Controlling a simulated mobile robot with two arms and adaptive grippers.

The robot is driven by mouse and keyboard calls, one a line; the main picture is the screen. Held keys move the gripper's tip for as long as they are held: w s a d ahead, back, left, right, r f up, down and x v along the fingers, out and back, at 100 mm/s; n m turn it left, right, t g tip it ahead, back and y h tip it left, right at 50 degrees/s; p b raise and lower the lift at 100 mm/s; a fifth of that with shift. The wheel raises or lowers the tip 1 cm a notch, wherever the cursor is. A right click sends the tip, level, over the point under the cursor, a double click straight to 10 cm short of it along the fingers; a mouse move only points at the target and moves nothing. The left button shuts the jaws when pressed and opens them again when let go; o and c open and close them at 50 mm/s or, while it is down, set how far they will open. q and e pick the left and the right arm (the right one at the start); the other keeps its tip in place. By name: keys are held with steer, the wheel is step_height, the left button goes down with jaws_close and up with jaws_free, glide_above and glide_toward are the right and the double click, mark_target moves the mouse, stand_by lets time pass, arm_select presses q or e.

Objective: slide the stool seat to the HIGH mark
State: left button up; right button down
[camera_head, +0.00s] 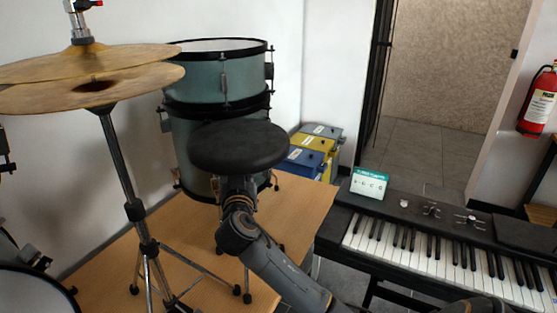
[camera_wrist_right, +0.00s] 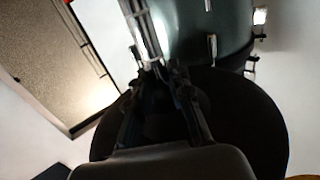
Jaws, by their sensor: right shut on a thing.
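The stool has a round black seat (camera_head: 238,145), which looks level in the head view, in front of the teal drums. My right gripper (camera_head: 237,188) is just under the seat, and its arm comes up from the lower right. In the right wrist view the seat's dark disc (camera_wrist_right: 250,125) fills the lower middle. There the right gripper (camera_wrist_right: 160,75) is shut at the seat's underside, by a bright metal post (camera_wrist_right: 148,35). The fingers hide exactly what part they hold. I cannot see any HIGH mark. My left gripper is not in view.
Teal drums (camera_head: 222,75) stand close behind the seat. A cymbal stand (camera_head: 118,160) with brass cymbals (camera_head: 90,75) is to the left. A keyboard (camera_head: 450,245) with a small sign (camera_head: 369,184) is on the right. Blue and yellow boxes (camera_head: 312,143) sit behind the wooden platform (camera_head: 305,200).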

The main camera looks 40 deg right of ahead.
steer(key=shift+r+p, duration=0.5)
steer(key=shift+r, duration=0.7)
steer(key=c, duration=1.1)
jaws_free()
steer(key=shift+f, duration=0.1)
steer(key=shift+s+a+f, duration=0.2)
steer(key=v, duration=0.9)
steer(key=shift+s+a+b, duration=0.1)
steer(key=shift+s+b, duration=0.1)
steer(key=shift+b, duration=0.1)
